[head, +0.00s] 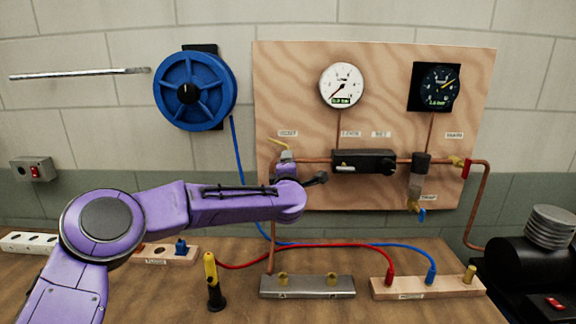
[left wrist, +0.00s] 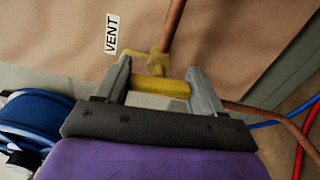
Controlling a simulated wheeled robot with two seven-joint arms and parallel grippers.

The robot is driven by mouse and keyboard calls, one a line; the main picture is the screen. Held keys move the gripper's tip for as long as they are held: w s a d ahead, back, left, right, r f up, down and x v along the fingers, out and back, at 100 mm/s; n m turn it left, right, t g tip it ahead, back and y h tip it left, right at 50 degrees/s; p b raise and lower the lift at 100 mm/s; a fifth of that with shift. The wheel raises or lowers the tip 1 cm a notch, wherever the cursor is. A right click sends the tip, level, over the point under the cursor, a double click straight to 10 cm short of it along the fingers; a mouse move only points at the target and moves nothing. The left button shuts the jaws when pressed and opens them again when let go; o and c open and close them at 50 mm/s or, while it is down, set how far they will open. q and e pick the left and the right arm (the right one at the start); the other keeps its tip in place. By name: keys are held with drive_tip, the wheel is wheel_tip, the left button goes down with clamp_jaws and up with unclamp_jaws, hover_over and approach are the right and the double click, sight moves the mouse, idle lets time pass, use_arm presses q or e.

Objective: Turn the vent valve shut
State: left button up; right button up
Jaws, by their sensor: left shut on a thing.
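The vent valve (left wrist: 158,63) is a brass-yellow fitting on a copper pipe, beside a white VENT label (left wrist: 112,33). In the head view a yellow part of the valve (head: 278,142) shows at the left of the plywood board, just above my gripper. My left gripper (left wrist: 162,82) has its two grey fingers shut on the valve's yellow handle (left wrist: 166,87), which lies crosswise between them. In the head view my left gripper (head: 287,157) is at the board, and my purple wrist hides part of the pipe below. My right gripper is in neither view.
The plywood board (head: 300,80) carries a white gauge (head: 341,86), a dark gauge (head: 438,86) and a black block (head: 363,161). A blue hose reel (head: 195,91) hangs to the left. Red (head: 330,246) and blue (head: 400,248) hoses cross the bench below.

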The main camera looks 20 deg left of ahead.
use_arm(q)
drive_tip(key=shift+m, duration=0.6)
drive_tip(key=shift+f, duration=0.1)
drive_tip(key=o, duration=1)
drive_tip(key=shift+o, duration=0.2)
drive_tip(key=shift+d, duration=0.1)
drive_tip(key=shift+s, duration=0.25)
drive_tip(key=b+v, duration=0.3)
drive_tip(key=v, duration=0.7)
drive_tip(key=shift+b, duration=0.4)
